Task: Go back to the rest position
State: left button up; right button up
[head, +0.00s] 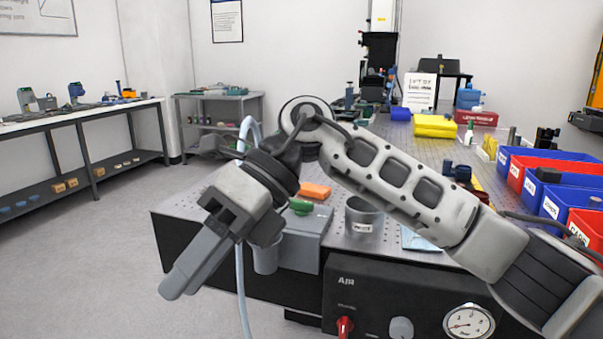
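My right arm reaches in from the right edge, bends at a joint near the middle, and its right gripper (180,284) hangs down to the left. The fingers lie together as one grey bar, and I see nothing between them. The gripper is in the air in front of the left front corner of the perforated optical table (172,212), apart from the floor. My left arm and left gripper are not in view.
On the table near my arm are a grey cup (363,226), an orange block (315,190) and blue and red bins (553,163). A black panel with a gauge (468,322) is in front. A side bench (85,112) stands left; the floor (95,240) there is clear.

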jog(key=w+d+r+m+t+y+p, duration=0.1)
jog(key=w+d+m+t+y, duration=0.1)
jog(key=m+t+y, duration=0.6)
jog(key=w+d+m+t+y+p, duration=0.1)
jog(key=w+d+m+t+y, duration=0.2)
jog(key=m+y, duration=0.85)
jog(key=w+d+f+m+t+h, duration=0.2)
jog(key=d+f+m+t+h, duration=0.2)
jog(key=f+m+t+h, duration=0.55)
jog(key=w+d+f+m+t+h, duration=0.1)
jog(key=d+f+m+t+h, duration=0.4)
jog(key=m, duration=0.7)
jog(key=s+d+f+m+g+h, duration=0.4)
jog(key=s+f, duration=0.3)
jog(key=f, duration=0.3)
jog(key=s+d+f+m+g+h+p, duration=0.1)
jog(key=s+d+f+m+g+h, duration=0.3)
jog(key=f, duration=0.6)
jog(key=s+d+h, duration=0.1)
jog(key=s+d, duration=0.1)
jog(key=s, duration=0.1)
jog(key=shift+s+d+m, duration=0.25)
jog(key=shift+s+m, duration=0.05)
jog(key=shift+s, duration=0.1)
jog(key=shift+s, duration=0.1)
